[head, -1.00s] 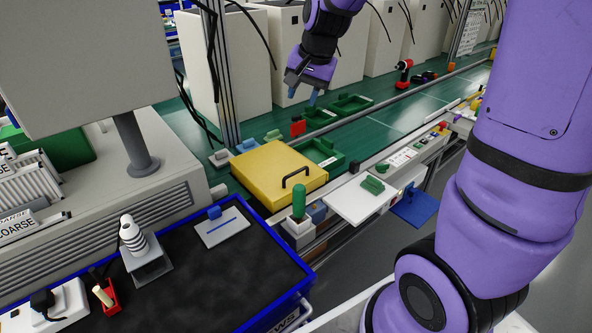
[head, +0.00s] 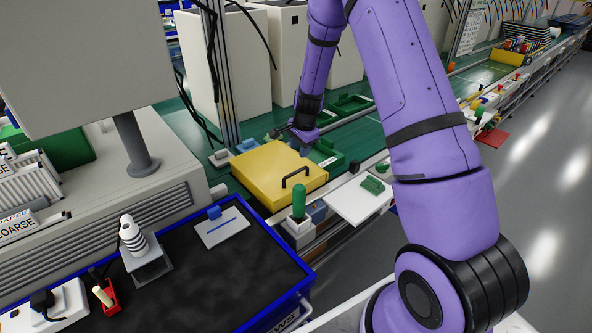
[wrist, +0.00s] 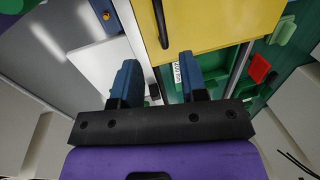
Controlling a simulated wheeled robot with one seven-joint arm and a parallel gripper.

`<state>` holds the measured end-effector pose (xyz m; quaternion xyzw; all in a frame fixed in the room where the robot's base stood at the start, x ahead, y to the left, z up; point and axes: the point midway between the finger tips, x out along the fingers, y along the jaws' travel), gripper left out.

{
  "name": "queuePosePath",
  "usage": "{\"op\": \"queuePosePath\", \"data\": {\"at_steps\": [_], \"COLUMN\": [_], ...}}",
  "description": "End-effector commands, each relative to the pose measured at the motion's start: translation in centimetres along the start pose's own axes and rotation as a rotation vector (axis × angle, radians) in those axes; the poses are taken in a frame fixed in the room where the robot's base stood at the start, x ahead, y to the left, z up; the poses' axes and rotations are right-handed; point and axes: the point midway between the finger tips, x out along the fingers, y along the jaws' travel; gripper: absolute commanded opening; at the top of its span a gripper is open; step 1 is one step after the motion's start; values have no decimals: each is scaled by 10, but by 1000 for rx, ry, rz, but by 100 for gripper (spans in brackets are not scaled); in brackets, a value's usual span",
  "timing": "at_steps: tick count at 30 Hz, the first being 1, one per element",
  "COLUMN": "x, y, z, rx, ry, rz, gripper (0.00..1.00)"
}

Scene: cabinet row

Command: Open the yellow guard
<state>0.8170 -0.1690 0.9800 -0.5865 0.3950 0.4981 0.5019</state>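The yellow guard (head: 272,176) is a flat yellow lid with a black bar handle (head: 295,177) near its front right edge. It lies flat and looks closed at the near end of the green bench. In the wrist view the guard (wrist: 230,22) fills the top, with its dark handle (wrist: 160,22) at its left edge. My gripper (head: 304,148) is above the far right side of the guard, apart from the handle. In the wrist view its two blue fingers (wrist: 158,82) are spread with nothing between them. What lies under the guard is hidden.
A green-handled tool (head: 298,202) stands close in front of the guard. A white plate (head: 352,200) with a green part lies to its right. Green trays (head: 350,103) are behind my gripper. A metal post (head: 222,75) rises behind the guard's left side.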

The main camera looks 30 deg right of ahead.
Motion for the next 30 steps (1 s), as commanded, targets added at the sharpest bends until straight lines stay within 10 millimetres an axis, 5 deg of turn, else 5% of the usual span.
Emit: {"op": "queuePosePath", "data": {"at_steps": [18, 30], "x": [89, 106], "y": [0, 0], "z": [0, 0], "rx": [-1, -1], "ry": [-1, 0], "rz": [1, 0], "gripper": [40, 40]}}
